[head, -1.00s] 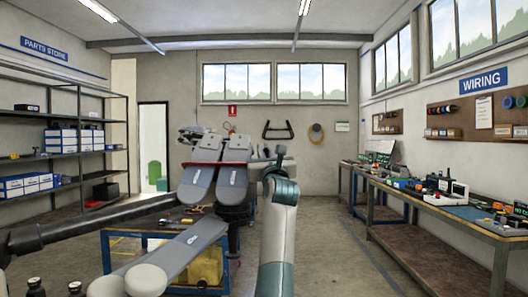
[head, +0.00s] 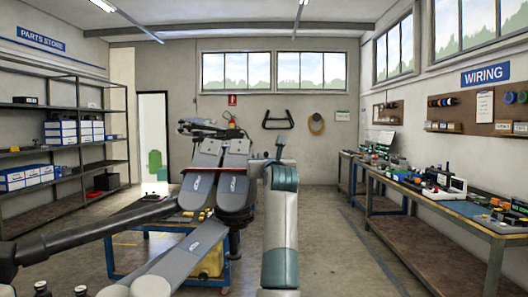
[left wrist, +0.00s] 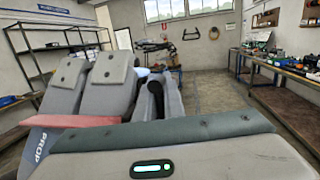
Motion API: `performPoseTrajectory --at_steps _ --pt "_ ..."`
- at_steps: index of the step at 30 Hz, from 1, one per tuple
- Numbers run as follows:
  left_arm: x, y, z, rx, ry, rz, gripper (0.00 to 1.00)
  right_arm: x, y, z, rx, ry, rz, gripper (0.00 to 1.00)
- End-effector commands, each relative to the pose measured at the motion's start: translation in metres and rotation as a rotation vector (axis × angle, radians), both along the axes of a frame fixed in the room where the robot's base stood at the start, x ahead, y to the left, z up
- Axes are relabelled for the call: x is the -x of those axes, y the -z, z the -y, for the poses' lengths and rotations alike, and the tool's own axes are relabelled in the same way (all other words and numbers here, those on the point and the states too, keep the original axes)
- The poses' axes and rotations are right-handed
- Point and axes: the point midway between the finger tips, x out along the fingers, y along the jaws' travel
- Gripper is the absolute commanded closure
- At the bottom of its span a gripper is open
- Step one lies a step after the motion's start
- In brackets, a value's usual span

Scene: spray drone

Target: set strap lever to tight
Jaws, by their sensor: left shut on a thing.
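The folded grey drone arms (head: 205,180) stand at the centre of the head view, with a red strap (head: 187,192) across them. My left gripper (head: 278,150) is at the upper end of the grey and teal arm, just right of the folded arms. In the left wrist view the gripper's fingers (left wrist: 162,97) are close together, right of the folded arms (left wrist: 108,80) and the red strap (left wrist: 75,121). They are shut on a small part that is mostly hidden, apparently the strap lever; its setting cannot be read. My right gripper is not in view.
Long drone arms extend to the lower left. A cluttered workbench (head: 420,215) lines the right wall, and shelves (head: 60,145) line the left. The floor between drone and workbench is clear.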

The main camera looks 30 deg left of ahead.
Motion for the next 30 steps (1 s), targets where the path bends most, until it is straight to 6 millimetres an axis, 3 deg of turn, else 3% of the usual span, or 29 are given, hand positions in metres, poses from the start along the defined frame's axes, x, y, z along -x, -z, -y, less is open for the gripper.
performPoseTrajectory --at_steps 12,13,14,30 --pt "-0.0007 0.0009 -0.0003 0.014 0.0 -0.024 1.0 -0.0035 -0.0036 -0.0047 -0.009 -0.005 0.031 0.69" --pt "-0.0007 0.0009 -0.0003 0.014 0.0 -0.024 0.87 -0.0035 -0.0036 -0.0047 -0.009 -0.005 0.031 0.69" --pt "-0.0008 0.0009 -0.0002 0.014 0.0 -0.024 0.84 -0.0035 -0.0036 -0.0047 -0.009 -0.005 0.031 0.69" --pt "0.0065 0.0026 0.0078 0.013 0.002 -0.021 0.84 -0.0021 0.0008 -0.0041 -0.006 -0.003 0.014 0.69"
